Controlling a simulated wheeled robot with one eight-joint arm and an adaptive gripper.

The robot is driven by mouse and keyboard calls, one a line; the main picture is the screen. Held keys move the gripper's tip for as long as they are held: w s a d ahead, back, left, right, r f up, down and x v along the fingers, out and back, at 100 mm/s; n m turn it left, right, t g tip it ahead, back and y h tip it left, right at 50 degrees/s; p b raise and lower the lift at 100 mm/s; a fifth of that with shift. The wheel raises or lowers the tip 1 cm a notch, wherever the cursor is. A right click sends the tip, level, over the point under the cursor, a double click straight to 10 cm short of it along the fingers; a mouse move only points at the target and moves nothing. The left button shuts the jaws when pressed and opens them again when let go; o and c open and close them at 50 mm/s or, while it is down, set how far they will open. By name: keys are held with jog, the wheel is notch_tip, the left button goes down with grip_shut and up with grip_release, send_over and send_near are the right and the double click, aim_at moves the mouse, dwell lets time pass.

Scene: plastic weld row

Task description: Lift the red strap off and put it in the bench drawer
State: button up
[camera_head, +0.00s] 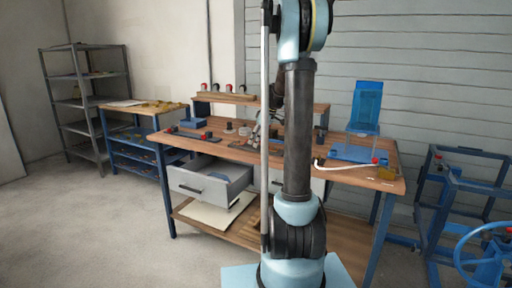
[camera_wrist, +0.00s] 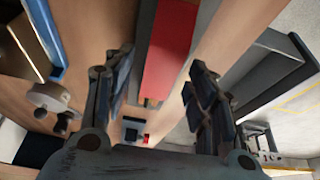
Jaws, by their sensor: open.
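The red strap (camera_wrist: 172,48) shows in the wrist view as a flat red band along a grey bar-like piece on the wooden bench. My gripper (camera_wrist: 160,68) is open, with one finger on each side of the strap in the picture; I cannot tell how far above it they are. The bench drawer (camera_head: 198,187) is pulled out under the bench's left side in the head view. A grey open box at the right of the wrist view (camera_wrist: 262,72) looks like this drawer. In the head view my arm hides much of the work area, and I cannot make out the strap.
The wooden bench (camera_head: 345,176) bears a blue stand (camera_head: 366,105) and a white hose (camera_head: 345,166) at right, and blue tools (camera_head: 187,134) at left. A rack of red- and black-topped items (camera_head: 225,95) stands behind. Floor is clear at the front left.

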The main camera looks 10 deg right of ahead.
jog(key=shift+a+f, duration=0.15)
jog(key=shift+f, duration=0.2)
jog(key=c, duration=1.2)
jog(key=shift+o, duration=0.2)
jog(key=shift+r, duration=0.1)
notch_tip(320, 180, up, 10)
